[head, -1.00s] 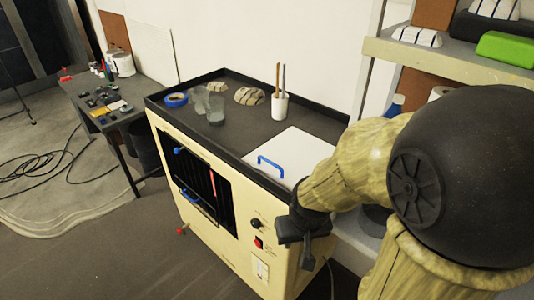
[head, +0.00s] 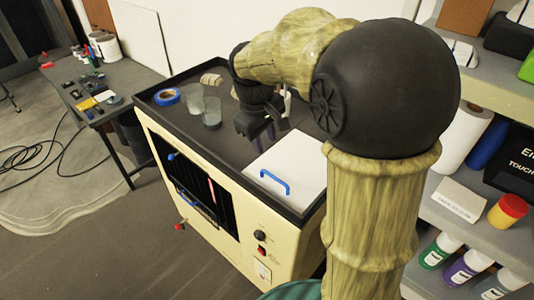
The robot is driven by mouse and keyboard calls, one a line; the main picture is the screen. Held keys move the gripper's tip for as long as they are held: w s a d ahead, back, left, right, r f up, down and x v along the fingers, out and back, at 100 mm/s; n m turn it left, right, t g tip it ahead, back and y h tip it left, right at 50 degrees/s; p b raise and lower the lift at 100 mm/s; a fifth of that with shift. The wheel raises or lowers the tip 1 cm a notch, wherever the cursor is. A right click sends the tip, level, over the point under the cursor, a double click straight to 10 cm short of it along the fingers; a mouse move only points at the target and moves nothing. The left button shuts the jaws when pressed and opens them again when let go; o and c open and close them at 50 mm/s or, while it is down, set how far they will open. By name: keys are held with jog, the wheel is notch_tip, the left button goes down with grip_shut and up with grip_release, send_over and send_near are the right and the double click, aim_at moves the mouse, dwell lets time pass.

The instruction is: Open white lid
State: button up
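The white lid (head: 296,164) lies flat and closed on the right part of the cream cabinet's (head: 222,218) dark top. A blue handle (head: 275,182) stands up near the lid's front edge. My gripper (head: 262,134) points down above the dark top, left of and behind the lid, apart from the handle. It appears to hold nothing, but its dark fingers are too small to tell whether they are open or shut. My arm hides the lid's right rear part.
Two clear glasses (head: 211,118) and a roll of blue tape (head: 167,97) stand left of my gripper. A striped stone-like piece (head: 211,79) lies behind them. Shelves with bottles (head: 440,250) stand close at right. Open floor (head: 120,250) lies front left.

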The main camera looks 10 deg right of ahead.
aim_at(272, 175)
jog(key=shift+w+a+r, duration=0.1)
jog(key=shift+w+r, duration=0.35)
jog(key=shift+r, duration=0.25)
jog(key=d+f, duration=0.1)
jog(key=f, duration=0.4)
jog(key=w+f+p, duration=0.1)
jog(key=f, duration=0.5)
jog(key=w+d+f+p, duration=0.1)
jog(key=f, duration=0.5)
jog(key=shift+d+f, duration=0.1)
jog(key=shift+d, duration=0.25)
jog(key=shift+c, duration=0.4)
grip_shut()
